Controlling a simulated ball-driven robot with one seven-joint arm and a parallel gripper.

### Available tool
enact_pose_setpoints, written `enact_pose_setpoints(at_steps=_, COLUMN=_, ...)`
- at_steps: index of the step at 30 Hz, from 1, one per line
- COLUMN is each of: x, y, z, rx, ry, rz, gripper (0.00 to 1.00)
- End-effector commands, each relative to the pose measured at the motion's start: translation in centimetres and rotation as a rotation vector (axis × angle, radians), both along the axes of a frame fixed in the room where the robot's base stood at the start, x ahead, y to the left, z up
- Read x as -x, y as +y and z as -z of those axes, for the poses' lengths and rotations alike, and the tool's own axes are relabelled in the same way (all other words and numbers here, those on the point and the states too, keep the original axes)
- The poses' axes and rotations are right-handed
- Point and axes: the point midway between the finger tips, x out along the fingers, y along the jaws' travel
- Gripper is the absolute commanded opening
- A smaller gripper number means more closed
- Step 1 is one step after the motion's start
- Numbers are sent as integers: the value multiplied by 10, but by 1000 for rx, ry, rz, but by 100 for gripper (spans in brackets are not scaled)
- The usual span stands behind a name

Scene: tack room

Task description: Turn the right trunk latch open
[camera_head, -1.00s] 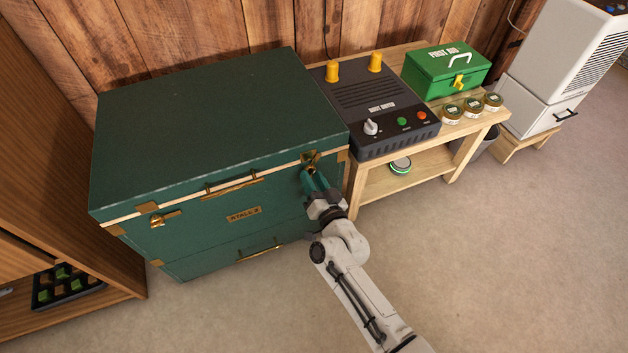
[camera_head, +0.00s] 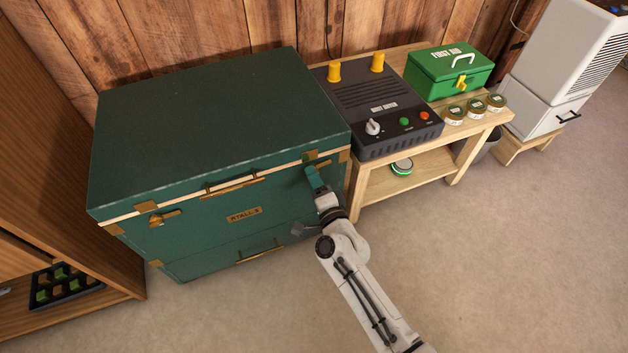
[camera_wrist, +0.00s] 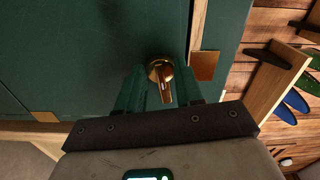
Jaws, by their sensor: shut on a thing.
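The dark green trunk (camera_head: 215,120) stands at the left with its lid down. Its brass right latch (camera_wrist: 160,71) shows in the wrist view, a round hub with a short lever pointing down the picture between my teal fingers. My gripper (camera_head: 312,172) is at the trunk's front right corner, shut on this latch. In the wrist view my gripper (camera_wrist: 160,88) has one finger on either side of the lever. In the head view the fingers hide the latch. The left latch (camera_head: 158,219) sits at the front left, its lever pointing right.
A wooden bench (camera_head: 360,190) beside the trunk carries a dark control box (camera_head: 375,100), a green first aid box (camera_head: 450,72) and several small tins. A wooden cabinet (camera_head: 50,130) stands close on the left. The floor in front is clear.

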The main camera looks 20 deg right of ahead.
Motion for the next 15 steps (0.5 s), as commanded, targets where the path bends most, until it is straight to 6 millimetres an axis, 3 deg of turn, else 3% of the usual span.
enact_pose_setpoints(at_steps=15, x=0, y=-1, z=0, rx=-173, ry=1, rz=2, gripper=5)
